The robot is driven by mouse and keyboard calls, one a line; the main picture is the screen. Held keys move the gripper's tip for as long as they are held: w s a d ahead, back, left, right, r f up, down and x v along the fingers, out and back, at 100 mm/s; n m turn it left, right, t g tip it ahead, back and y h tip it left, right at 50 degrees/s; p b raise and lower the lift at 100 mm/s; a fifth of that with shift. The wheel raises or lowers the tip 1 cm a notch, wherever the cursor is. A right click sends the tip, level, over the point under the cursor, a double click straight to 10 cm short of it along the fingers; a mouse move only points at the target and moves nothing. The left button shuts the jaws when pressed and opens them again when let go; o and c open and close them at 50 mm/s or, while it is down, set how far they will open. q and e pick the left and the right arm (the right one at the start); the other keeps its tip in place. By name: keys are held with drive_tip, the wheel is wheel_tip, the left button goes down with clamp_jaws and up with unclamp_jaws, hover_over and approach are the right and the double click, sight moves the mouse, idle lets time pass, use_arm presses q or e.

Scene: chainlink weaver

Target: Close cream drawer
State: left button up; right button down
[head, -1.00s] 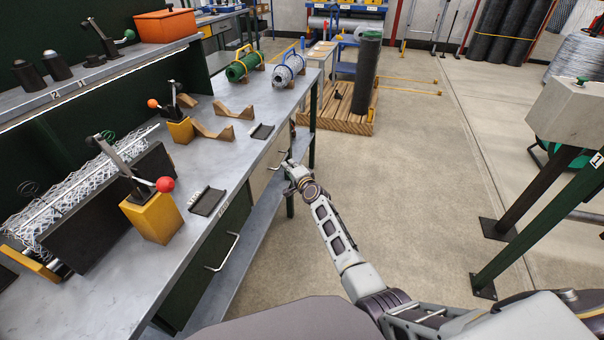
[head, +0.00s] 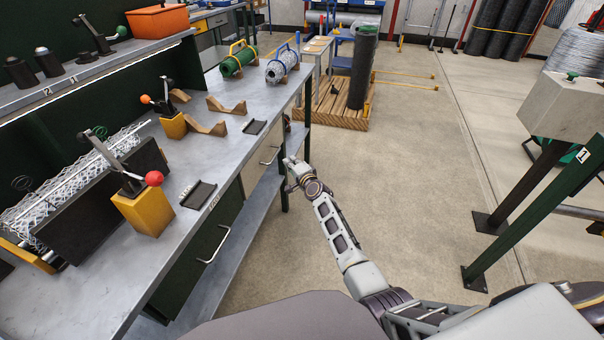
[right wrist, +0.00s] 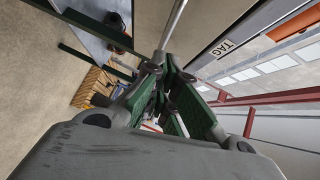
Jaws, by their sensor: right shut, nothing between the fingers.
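The cream drawer (head: 257,162) is set under the workbench top, toward its far end, with a metal bar handle (head: 270,155) on its front. It looks flush or nearly so with the bench front; a small gap cannot be ruled out. My right gripper (head: 288,164) is just to the right of the drawer front, in the aisle, apart from the handle as far as I can tell. In the right wrist view its green-padded fingers (right wrist: 172,72) are shut and empty. My left gripper is out of view.
A dark green drawer (head: 200,258) with its own handle is nearer on the same workbench (head: 215,170). A bench leg (head: 284,190) stands close to my right gripper. The floor (head: 400,160) to the right is clear up to a green-legged stand (head: 530,215).

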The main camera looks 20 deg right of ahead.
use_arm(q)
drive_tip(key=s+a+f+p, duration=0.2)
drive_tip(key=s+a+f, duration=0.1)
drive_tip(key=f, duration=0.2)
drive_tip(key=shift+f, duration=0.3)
use_arm(e)
drive_tip(key=v, duration=0.9)
drive_tip(key=shift+d+r, duration=0.1)
